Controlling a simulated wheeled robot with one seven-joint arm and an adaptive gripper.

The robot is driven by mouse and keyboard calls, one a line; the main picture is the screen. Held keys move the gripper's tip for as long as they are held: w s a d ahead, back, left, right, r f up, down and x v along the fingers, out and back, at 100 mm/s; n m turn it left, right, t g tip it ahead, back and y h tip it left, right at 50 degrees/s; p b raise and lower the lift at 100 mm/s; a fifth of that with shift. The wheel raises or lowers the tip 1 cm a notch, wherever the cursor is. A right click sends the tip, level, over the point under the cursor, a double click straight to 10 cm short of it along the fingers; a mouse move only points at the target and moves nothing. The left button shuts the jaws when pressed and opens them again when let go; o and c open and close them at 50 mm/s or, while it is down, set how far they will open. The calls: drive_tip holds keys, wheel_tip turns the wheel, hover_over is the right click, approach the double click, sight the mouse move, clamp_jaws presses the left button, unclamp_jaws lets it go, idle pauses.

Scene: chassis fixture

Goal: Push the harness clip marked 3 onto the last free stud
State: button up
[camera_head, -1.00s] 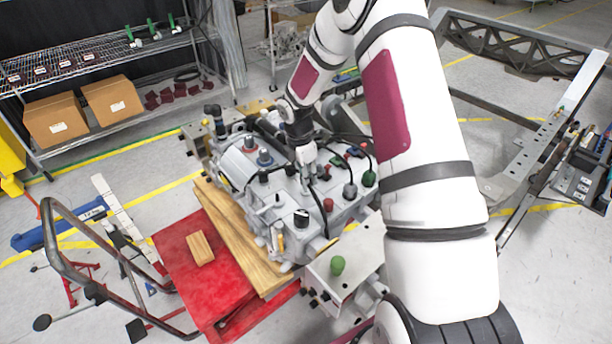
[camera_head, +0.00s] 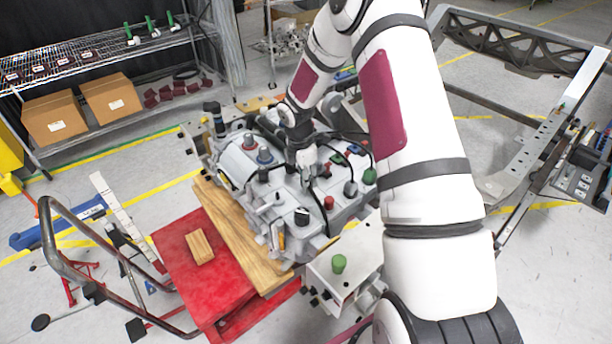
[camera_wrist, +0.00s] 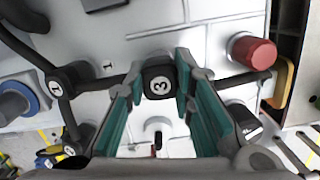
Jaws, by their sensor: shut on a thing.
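The harness clip marked 3 (camera_wrist: 160,86) is a black block with a white number disc, in the wrist view between the teal pads of my gripper (camera_wrist: 158,80). My gripper is shut on it. A black harness cable runs from the clip to both sides. Clips marked 1 (camera_wrist: 55,88) and 2 (camera_wrist: 69,150) sit on the harness at the left. A small pale rounded piece with a dark slot (camera_wrist: 157,131) shows below clip 3; I cannot tell whether it is a stud. In the head view my gripper (camera_head: 304,168) is over the grey housing, and the clip is too small to make out.
A red cap (camera_wrist: 253,53) stands right of the fingers, and a blue-ringed fitting (camera_wrist: 15,100) at the left. The grey housing (camera_head: 285,205) carries several knobs and cables beside wooden boards (camera_head: 240,235). A red platform (camera_head: 205,275) lies in front at left.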

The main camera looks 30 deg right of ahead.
drive_tip(key=shift+f, duration=0.6)
idle(0.4)
drive_tip(key=o, duration=0.9)
drive_tip(key=shift+r+p, duration=0.4)
drive_tip(key=shift+r, duration=2.65)
